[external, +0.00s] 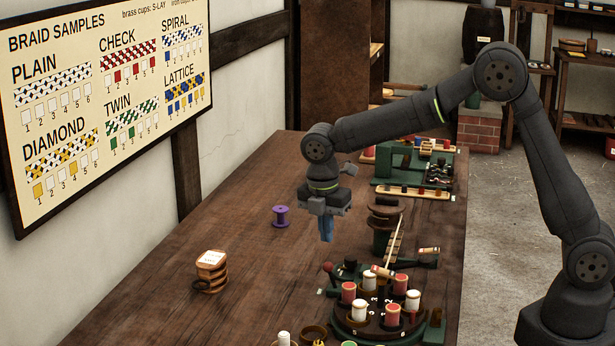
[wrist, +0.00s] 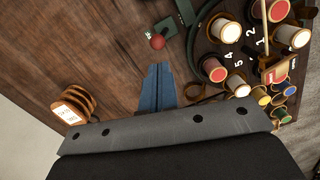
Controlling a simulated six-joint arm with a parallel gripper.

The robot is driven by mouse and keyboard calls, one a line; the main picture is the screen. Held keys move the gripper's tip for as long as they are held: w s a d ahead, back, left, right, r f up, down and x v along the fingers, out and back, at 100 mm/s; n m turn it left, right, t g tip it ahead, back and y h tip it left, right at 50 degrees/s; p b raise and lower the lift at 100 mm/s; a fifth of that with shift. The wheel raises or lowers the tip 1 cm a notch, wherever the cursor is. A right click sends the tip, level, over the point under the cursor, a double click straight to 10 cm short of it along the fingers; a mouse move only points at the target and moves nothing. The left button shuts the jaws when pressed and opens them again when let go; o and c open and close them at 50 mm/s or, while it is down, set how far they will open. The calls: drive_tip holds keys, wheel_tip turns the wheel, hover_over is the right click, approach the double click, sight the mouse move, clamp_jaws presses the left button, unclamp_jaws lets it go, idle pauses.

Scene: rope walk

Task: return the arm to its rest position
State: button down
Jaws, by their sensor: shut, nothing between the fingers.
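My gripper (external: 327,230) hangs pointing down above the wooden table (external: 240,240), near the middle of the external view. Its blue fingers are together with nothing between them. In the wrist view the closed fingers (wrist: 157,88) point over bare table, with a red knob (wrist: 157,42) just beyond the tips. My arm is bent, with its elbow raised high at the right of the external view. The gripper is apart from the objects around it.
A round braiding stand (external: 375,328) with red and white spools is right of and nearer than the gripper. A purple spool (external: 281,215) stands left of it. A labelled coil (external: 210,270) sits at the near left. Green machinery (external: 400,160) is behind. Table between is clear.

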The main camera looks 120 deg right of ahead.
hover_over(332, 266)
drive_tip(key=f, duration=0.4)
drive_tip(key=shift+w+a+f, duration=0.1)
drive_tip(key=shift+w+f, duration=0.1)
drive_tip(key=shift+s+a+f+t+h, duration=0.95)
drive_tip(key=shift+s+f, duration=0.15)
drive_tip(key=shift+f, duration=0.1)
drive_tip(key=shift+s+a+f+t+h, duration=0.35)
drive_tip(key=shift+s+a+t+h, duration=0.05)
drive_tip(key=shift+s+a, duration=0.25)
drive_tip(key=shift+s+a+f+t+h, duration=0.3)
drive_tip(key=shift+s+a+t+h, duration=0.05)
drive_tip(key=shift+s+a, duration=0.25)
drive_tip(key=shift+f, duration=0.1)
drive_tip(key=shift+a, duration=0.1)
